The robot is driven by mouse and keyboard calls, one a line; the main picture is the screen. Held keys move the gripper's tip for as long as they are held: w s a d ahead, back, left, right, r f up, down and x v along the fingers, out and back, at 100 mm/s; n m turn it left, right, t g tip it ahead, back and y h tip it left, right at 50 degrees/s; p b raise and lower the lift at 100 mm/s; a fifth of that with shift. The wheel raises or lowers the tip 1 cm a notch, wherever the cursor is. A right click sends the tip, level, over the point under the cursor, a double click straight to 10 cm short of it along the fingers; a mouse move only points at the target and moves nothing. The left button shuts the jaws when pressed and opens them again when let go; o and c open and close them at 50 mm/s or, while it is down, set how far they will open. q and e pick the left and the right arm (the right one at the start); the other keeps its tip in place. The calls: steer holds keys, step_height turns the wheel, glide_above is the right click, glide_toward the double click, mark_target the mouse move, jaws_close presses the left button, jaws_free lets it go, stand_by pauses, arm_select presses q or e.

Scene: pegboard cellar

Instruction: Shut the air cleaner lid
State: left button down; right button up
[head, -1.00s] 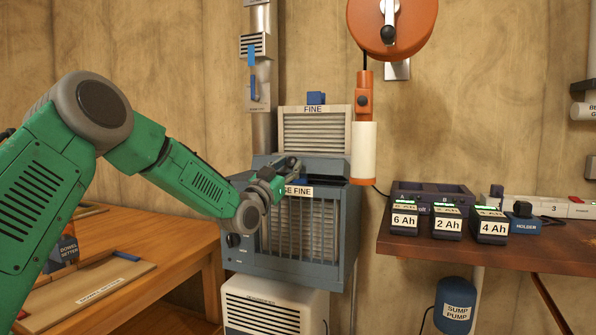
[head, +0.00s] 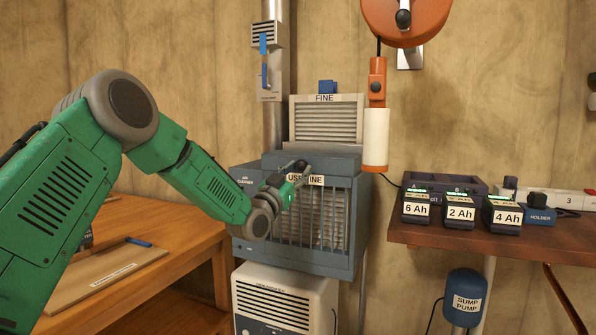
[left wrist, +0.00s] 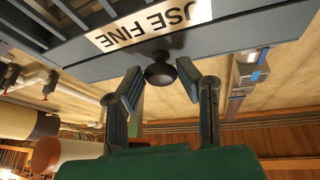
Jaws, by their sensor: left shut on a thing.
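The air cleaner (head: 345,230) is a blue-grey box with a barred front and a "USE FINE" label along its upper front. Its lid (head: 335,162) lies low across the top, and no dark gap shows under it; whether it is fully seated I cannot tell. My left gripper (head: 294,174) is at the upper front edge, partly covering the label. In the left wrist view, its fingers (left wrist: 160,88) are on either side of a round dark knob (left wrist: 160,72) beside the label, shut on it. My right gripper is not in view.
A "FINE" filter panel (head: 325,122) stands behind the cleaner. A white cylinder (head: 376,140) hangs from an orange reel (head: 405,15) close to the right. A shelf with batteries (head: 460,212) is further right, a wooden bench (head: 170,225) left. A white appliance (head: 285,300) is below.

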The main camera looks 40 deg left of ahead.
arm_select(q)
steer(key=shift+f, duration=0.6)
steer(key=c, duration=1.2)
jaws_free()
steer(key=shift+w+f, duration=0.1)
steer(key=shift+o, duration=0.2)
steer(key=shift+w+f, duration=0.1)
steer(key=shift+w, duration=0.1)
steer(key=shift+s+a+r, duration=0.1)
steer(key=shift+s+r, duration=0.05)
steer(key=shift+r, duration=0.15)
steer(key=shift+s, duration=0.15)
steer(key=v, duration=1.1)
steer(key=shift+s+f, duration=0.3)
